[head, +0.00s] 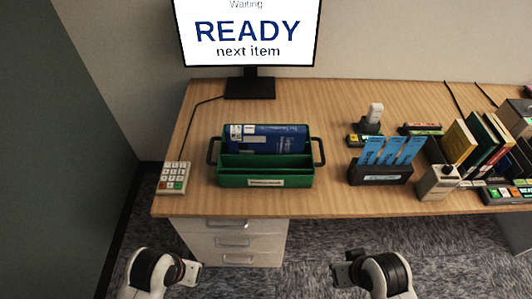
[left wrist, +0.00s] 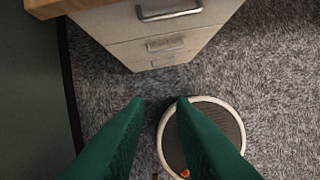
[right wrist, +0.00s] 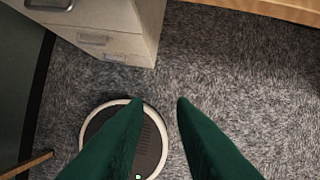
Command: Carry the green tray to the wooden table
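The green tray (head: 265,180) sits on the wooden table (head: 330,200), left of its middle. It has a black handle at each end, a label on its front and a blue book (head: 266,139) in its rear compartment. My left gripper (head: 192,272) is low in front of the table, apart from the tray. In the left wrist view its two green fingers (left wrist: 158,102) are apart with nothing between them. My right gripper (head: 340,272) is also low in front of the table. Its fingers (right wrist: 160,102) are apart and empty in the right wrist view.
A keypad (head: 174,177) lies at the table's left end. A monitor (head: 249,35) reading "READY next item" stands behind the tray. A black holder with blue cards (head: 381,173) and several books (head: 478,140) stand to the right. Drawers (head: 231,241) are below the table.

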